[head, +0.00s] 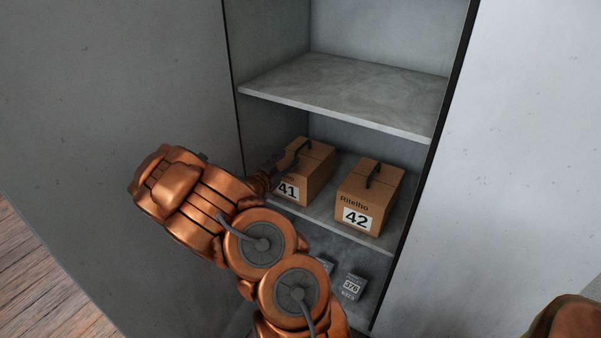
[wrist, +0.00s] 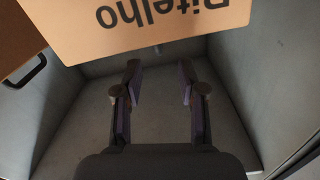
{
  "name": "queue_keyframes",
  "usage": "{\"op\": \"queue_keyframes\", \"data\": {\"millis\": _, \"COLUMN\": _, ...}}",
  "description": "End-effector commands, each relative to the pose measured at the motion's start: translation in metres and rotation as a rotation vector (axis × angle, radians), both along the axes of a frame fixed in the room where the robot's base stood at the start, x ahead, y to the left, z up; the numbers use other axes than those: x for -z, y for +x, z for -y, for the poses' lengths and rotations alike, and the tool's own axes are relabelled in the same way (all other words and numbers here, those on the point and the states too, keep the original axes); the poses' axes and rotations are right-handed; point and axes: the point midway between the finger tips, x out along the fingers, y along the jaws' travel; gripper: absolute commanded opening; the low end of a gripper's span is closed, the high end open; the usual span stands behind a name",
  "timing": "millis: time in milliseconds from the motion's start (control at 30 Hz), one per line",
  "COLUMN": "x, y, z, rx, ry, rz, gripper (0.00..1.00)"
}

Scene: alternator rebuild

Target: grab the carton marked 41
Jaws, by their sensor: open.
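The carton marked 41 (head: 318,172) is a brown box with a dark top handle, on the middle shelf at the left. In the wrist view a carton lettered "Ritelho" (wrist: 160,38) appears upside down at the top, seemingly the same one. My gripper (head: 280,163) is close by its upper left front, partly hidden by my arm. In the wrist view my gripper (wrist: 160,85) is open, its two fingers apart with nothing clearly between them. I cannot tell whether a finger touches the carton. Its handle is not clearly visible in that view.
The carton marked 42 (head: 370,195) stands just to the right, with a gap between. Small dark boxes, one marked 376 (head: 351,287), sit on the lower shelf. The upper shelf (head: 345,92) is bare and overhangs the cartons. Cabinet walls close both sides.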

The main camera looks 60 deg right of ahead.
Motion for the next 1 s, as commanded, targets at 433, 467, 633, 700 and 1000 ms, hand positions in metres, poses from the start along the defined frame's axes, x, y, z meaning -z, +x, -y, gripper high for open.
{"op": "queue_keyframes", "data": {"millis": 433, "x": 0.0, "y": 0.001, "z": 0.024, "rx": 0.003, "ry": -0.011, "rz": 0.001, "gripper": 0.4}}
{"op": "queue_keyframes", "data": {"millis": 467, "x": 0.0, "y": 0.0, "z": 0.025, "rx": 0.003, "ry": -0.011, "rz": 0.001, "gripper": 0.4}}
{"op": "queue_keyframes", "data": {"millis": 633, "x": 0.001, "y": -0.001, "z": 0.032, "rx": 0.006, "ry": -0.009, "rz": 0.0, "gripper": 0.4}}
{"op": "queue_keyframes", "data": {"millis": 700, "x": 0.001, "y": -0.002, "z": 0.038, "rx": 0.009, "ry": -0.008, "rz": 0.0, "gripper": 0.4}}
{"op": "queue_keyframes", "data": {"millis": 1000, "x": 0.002, "y": 0.0, "z": 0.06, "rx": 0.005, "ry": -0.008, "rz": 0.001, "gripper": 0.4}}
